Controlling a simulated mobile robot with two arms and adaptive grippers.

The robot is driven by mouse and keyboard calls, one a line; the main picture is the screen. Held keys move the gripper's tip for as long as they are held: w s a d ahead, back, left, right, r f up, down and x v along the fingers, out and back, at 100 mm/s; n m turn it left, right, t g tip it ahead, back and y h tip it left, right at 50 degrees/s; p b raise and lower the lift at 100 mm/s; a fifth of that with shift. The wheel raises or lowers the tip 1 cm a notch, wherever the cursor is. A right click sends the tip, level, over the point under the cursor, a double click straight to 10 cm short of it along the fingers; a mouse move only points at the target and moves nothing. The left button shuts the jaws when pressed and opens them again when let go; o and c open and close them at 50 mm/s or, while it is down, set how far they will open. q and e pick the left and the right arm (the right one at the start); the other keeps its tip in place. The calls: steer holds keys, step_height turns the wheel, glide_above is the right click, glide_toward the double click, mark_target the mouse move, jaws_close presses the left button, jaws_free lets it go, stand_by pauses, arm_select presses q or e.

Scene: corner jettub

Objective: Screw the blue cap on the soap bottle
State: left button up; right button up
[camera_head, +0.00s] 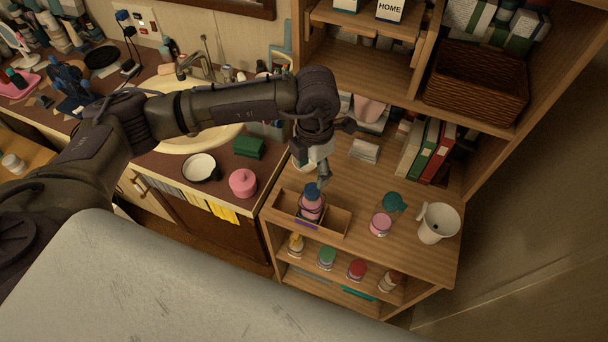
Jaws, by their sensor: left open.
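The soap bottle (311,209) is pink and stands upright in a small wooden tray (333,221) on the wooden shelf top. The blue cap (312,190) sits at the top of the bottle; I cannot tell from here how tightly it is seated. My left gripper (324,178) is open and points down just above and slightly right of the cap. The fingers are small and dark in this view, and I cannot tell whether they touch the cap. My right gripper is not in view.
A pink jar (380,225), a teal item (394,201) and a white cup (438,223) stand right of the tray. Folders (432,153) and a wicker basket (477,84) are behind. Several bottles fill the lower shelf. The sink counter (148,165) lies left.

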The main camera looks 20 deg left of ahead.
mark_target(313, 189)
arm_select(q)
steer(key=shift+s+f, duration=0.1)
steer(key=shift+d+f+b, duration=0.1)
steer(key=shift+f+b, duration=0.35)
steer(key=shift+f, duration=0.15)
steer(key=shift+f+b, duration=1.3)
steer(key=shift+f, duration=1.45)
steer(key=c, duration=1.1)
steer(key=shift+f+b, duration=0.15)
steer(key=shift+b, duration=0.35)
steer(key=shift+m+b, duration=1.45)
steer(key=shift+m, duration=0.45)
steer(key=shift+m+b, duration=0.6)
steer(key=shift+m, duration=0.4)
